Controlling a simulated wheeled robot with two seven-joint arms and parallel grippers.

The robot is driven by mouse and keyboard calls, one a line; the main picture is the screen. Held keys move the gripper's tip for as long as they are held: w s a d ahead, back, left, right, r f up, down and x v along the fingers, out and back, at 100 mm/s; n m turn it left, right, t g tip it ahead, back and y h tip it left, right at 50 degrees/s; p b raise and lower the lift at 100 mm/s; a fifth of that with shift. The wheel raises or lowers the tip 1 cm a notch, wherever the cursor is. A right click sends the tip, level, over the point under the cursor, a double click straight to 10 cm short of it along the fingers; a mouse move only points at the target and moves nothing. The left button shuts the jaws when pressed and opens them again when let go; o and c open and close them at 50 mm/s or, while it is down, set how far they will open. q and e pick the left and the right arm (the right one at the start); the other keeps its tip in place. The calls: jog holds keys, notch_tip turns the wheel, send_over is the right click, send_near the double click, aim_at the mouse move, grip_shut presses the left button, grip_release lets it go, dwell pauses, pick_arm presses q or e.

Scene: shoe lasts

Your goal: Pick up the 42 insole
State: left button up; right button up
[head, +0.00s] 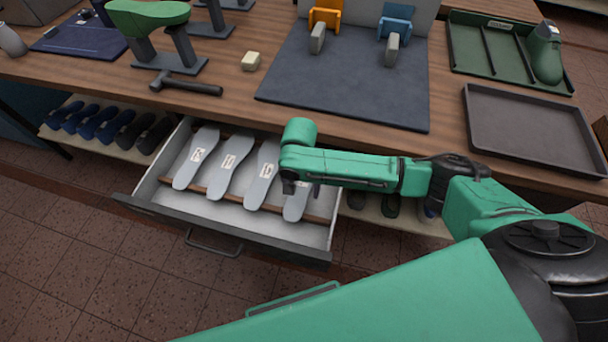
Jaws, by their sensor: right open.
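Several pale grey insoles lie side by side in the open drawer (175,203), each with a small white label. The first insole (187,173), second insole (231,163) and third insole (257,190) from the left show almost whole. The labels are too small to read surely, so I cannot tell which is the 42. The rightmost insole (294,212) is mostly hidden under my right gripper (302,190). That gripper points down, open, above the upper part of this insole; I cannot tell whether it touches it. My left gripper is not in view.
The wooden bench top (240,95) overhangs the back of the drawer. On it are a hammer (186,84), a dark mat (345,85), an empty dark tray (535,130) and a green tray (480,50) with a green last (545,55). Dark shoe lasts (100,120) sit on the lower shelf.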

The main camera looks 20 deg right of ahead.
jog(key=shift+f+p, duration=0.25)
jog(key=shift+p, duration=0.15)
dwell(0.3)
jog(key=c, duration=1.4)
